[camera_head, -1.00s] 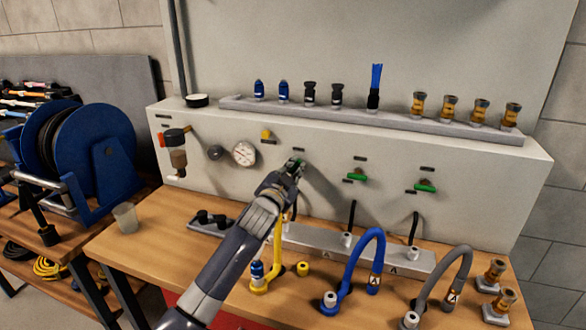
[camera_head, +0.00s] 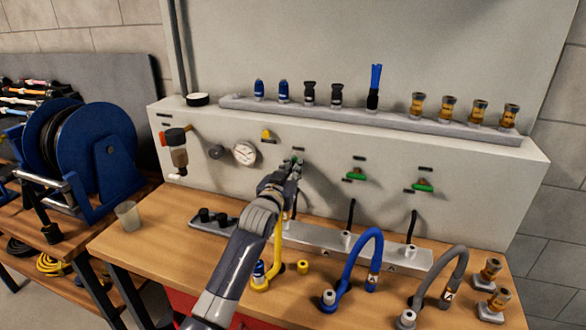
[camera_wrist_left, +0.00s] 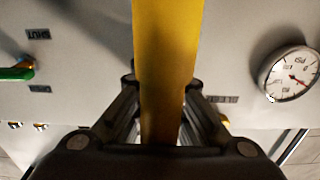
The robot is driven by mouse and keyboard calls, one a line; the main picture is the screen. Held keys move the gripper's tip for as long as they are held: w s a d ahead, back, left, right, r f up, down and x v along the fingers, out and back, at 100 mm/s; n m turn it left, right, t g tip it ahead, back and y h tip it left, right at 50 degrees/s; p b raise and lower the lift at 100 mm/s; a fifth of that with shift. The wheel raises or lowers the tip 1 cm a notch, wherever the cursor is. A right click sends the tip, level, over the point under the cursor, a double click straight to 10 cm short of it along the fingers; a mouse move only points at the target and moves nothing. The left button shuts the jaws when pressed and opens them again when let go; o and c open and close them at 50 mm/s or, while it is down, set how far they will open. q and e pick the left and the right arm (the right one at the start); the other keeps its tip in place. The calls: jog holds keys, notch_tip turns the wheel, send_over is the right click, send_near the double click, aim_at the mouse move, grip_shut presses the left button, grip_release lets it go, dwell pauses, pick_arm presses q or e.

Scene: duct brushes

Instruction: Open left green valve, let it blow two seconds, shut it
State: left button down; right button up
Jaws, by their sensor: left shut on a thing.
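The left green valve (camera_head: 294,160) is on the front of the grey panel, mostly hidden by my left gripper (camera_head: 291,168). A little green shows at the fingertips, and the gripper is shut on its handle. I cannot tell how far the handle is turned. In the left wrist view, a wide yellow band, apparently the yellow hose (camera_wrist_left: 166,60), runs between the fingers and hides what they grip. The same hose (camera_head: 277,250) rises from the bench beside my forearm in the head view. My right gripper is not in view.
Two other green valves, middle (camera_head: 356,175) and right (camera_head: 423,187), sit to the right. A gauge (camera_head: 244,152) and a yellow knob (camera_head: 267,134) are to the left. Blue (camera_head: 371,245) and grey (camera_head: 463,262) hoses stand on the bench (camera_head: 178,222). A rack (camera_head: 240,104) of fittings runs above.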

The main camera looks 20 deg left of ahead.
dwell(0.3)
pick_arm(q)
jog(key=c, duration=1.7)
grip_release()
jog(key=shift+o, duration=0.2)
jog(key=s, duration=1.2)
jog(key=shift+a, duration=0.2)
